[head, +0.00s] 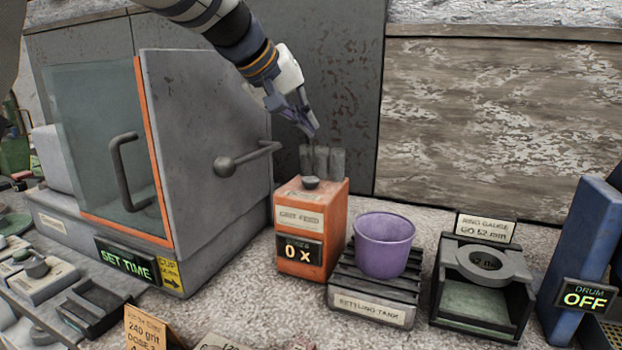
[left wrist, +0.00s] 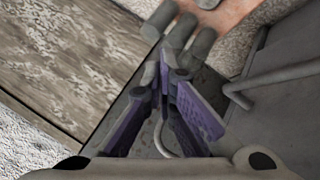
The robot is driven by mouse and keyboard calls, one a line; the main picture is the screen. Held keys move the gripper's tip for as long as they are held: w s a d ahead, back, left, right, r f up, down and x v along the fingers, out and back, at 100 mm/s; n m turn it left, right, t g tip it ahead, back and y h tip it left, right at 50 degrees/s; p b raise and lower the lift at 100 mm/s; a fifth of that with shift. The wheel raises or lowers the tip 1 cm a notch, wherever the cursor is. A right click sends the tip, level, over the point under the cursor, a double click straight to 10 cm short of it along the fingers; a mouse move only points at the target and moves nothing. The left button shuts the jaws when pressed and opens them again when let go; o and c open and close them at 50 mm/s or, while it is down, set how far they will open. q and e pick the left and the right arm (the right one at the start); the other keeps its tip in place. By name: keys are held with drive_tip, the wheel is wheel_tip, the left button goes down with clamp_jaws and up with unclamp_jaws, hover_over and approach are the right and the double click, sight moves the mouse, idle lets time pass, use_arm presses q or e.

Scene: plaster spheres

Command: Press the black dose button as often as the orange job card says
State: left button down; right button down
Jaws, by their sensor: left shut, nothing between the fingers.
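The orange grit feed box (head: 336,222) stands in the middle of the head view, and its display (head: 299,250) reads "0 x". The black dose button (head: 311,183) is a small dark knob on its top. My left gripper (head: 311,133) is shut and empty, pointing down above the box, clearly apart from the button. The left wrist view shows its fingertips (left wrist: 167,74) near grey cylinders on the box (left wrist: 232,18). The orange job card (head: 150,329) is at the bottom edge; it shows "240 grit" and a dose line, partly cut off. My right gripper is out of view.
Dark grey cylinders (head: 322,160) rise at the back of the box. A purple cup (head: 384,244) sits on the settling tank rack (head: 345,292) to the right. A grey cabinet (head: 205,150) with a protruding handle (head: 248,158) stands close on the left. A ring gauge stand (head: 437,300) is further right.

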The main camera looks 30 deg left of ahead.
sight(306, 178)
use_arm(q)
drive_tip(key=shift+f, duration=3.4)
drive_tip(key=shift+f, duration=0.4)
drive_tip(key=shift+f, duration=0.6)
drive_tip(key=shift+r, duration=1)
drive_tip(key=shift+r, duration=2.55)
